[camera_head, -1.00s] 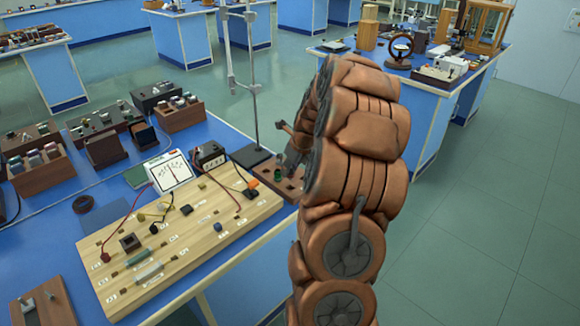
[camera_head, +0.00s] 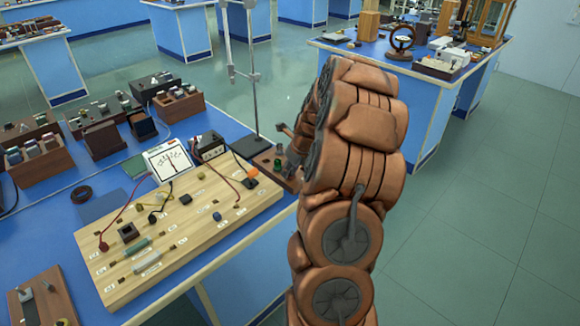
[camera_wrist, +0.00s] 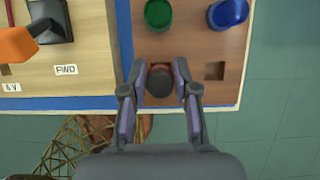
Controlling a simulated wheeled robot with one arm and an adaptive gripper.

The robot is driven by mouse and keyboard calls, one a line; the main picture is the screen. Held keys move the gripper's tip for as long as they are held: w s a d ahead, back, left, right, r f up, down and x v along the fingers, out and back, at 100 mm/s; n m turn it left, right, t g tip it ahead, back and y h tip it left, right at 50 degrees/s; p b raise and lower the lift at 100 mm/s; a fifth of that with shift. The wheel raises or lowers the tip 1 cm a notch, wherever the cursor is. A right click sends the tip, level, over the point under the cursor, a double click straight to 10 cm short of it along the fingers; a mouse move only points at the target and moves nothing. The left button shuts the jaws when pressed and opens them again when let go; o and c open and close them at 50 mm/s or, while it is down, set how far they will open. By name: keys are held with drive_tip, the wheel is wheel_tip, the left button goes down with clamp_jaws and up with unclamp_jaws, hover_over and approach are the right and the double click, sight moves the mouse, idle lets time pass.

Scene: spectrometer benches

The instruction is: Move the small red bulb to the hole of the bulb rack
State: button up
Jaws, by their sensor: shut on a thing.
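The small red bulb (camera_wrist: 160,83) shows dark red between the fingertips of my gripper (camera_wrist: 160,80) in the wrist view. My gripper is shut on it. The bulb is over the brown bulb rack (camera_wrist: 185,50), near its front edge; I cannot tell whether its base is in a hole or above the wood. A square hole (camera_wrist: 214,70) shows empty to the right of the bulb. In the head view my arm hides the bulb, my fingertips and most of the rack.
A green bulb (camera_wrist: 158,14) and a blue bulb (camera_wrist: 228,13) stand on the rack, beyond my fingers. A metal stand (camera_head: 254,100) rises behind the rack. Floor is open to the right.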

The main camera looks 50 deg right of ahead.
drive_tip(key=shift+f, duration=0.15)
drive_tip(key=o, duration=1)
drive_tip(key=v, duration=1.2)
drive_tip(key=shift+a, duration=0.1)
